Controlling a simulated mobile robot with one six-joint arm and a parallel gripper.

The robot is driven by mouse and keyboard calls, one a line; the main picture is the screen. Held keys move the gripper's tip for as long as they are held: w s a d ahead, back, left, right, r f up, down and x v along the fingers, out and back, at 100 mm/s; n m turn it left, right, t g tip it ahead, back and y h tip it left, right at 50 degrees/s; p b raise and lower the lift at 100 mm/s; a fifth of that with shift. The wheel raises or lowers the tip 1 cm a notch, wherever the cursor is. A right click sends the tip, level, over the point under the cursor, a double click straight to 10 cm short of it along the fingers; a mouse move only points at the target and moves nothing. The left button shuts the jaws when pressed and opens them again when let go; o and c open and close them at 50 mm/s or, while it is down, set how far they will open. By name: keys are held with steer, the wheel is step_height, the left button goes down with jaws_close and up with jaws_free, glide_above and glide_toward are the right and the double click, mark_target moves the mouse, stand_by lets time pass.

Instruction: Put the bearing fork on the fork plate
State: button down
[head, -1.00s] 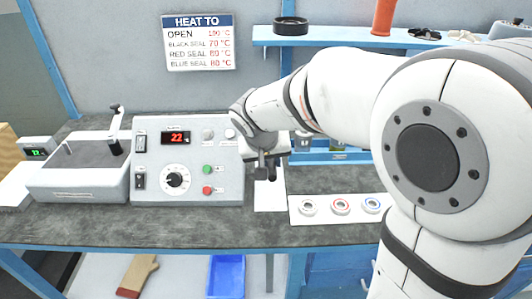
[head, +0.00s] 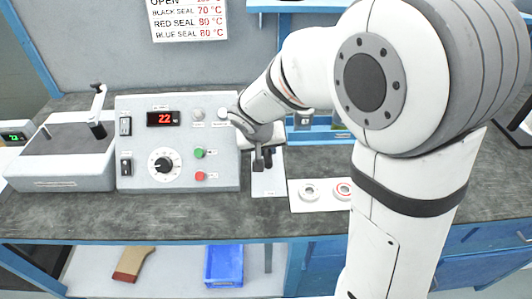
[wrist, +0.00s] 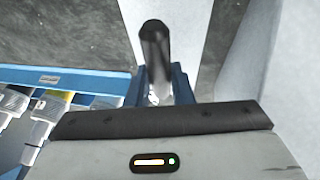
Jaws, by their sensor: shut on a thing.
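My gripper (head: 263,160) is shut on a dark, narrow part that I take to be the bearing fork. It hangs below the jaws in the head view, just right of the heater box. In the wrist view the fork (wrist: 155,45) is a dark rounded bar rising between the blue fingers (wrist: 162,85); its far end is not clear. A pale plate (head: 268,183) lies on the bench beneath the gripper, probably the fork plate. It shows as a light area in the wrist view (wrist: 183,22). The fork looks above it; I cannot tell whether they touch.
The heater box (head: 178,145) with a red display stands close left of the gripper. A white board (head: 322,203) with bearing rings lies to the right, partly behind my arm. Blue-framed holders stand behind. The bench front (head: 150,218) is clear.

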steer(key=shift+f, duration=0.7)
steer(key=shift+f, duration=0.1)
steer(key=c, duration=1.3)
jaws_free()
